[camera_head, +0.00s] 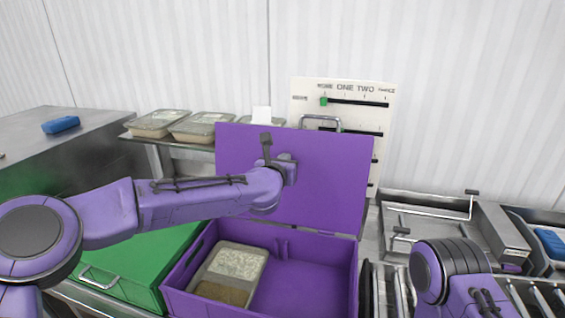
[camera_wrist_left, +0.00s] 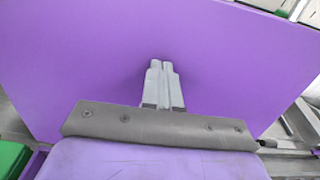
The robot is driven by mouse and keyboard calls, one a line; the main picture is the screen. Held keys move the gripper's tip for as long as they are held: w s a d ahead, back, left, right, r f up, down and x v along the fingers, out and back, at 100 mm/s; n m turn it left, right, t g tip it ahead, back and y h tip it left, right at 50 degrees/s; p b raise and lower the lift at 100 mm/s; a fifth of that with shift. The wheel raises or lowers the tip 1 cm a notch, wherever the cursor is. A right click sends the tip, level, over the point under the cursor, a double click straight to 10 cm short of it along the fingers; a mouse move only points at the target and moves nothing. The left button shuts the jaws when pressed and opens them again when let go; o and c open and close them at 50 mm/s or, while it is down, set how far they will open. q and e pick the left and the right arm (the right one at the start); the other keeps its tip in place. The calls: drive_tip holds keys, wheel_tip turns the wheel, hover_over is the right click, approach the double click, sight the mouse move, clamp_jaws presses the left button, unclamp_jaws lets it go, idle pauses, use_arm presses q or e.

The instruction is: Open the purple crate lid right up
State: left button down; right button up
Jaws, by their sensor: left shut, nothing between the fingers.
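The purple crate (camera_head: 305,285) stands open in the lower middle of the head view. Its purple lid (camera_head: 335,180) stands up steeply at the crate's back edge, and its inner face fills much of the left wrist view (camera_wrist_left: 230,70). My left gripper (camera_head: 290,168) is in front of the lid's inner face. In the left wrist view its fingers (camera_wrist_left: 162,82) are together and point at the lid, with nothing between them; I cannot tell whether the tips touch it. My right arm shows at the lower right, but its gripper is out of view.
A lidded container (camera_head: 240,262) lies inside the crate at left. A green crate (camera_head: 140,265) stands left of it. Several trays sit on a shelf (camera_head: 190,145) behind. A slider board (camera_head: 345,97) stands behind the lid. Metal racks (camera_head: 420,220) are at right.

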use_arm(q)
drive_tip(key=f+b+v, duration=0.1)
drive_tip(key=b+v, duration=0.4)
drive_tip(key=v, duration=0.4)
drive_tip(key=shift+s+f, duration=0.25)
drive_tip(key=shift+s, duration=0.2)
drive_tip(key=shift+a+f, duration=0.1)
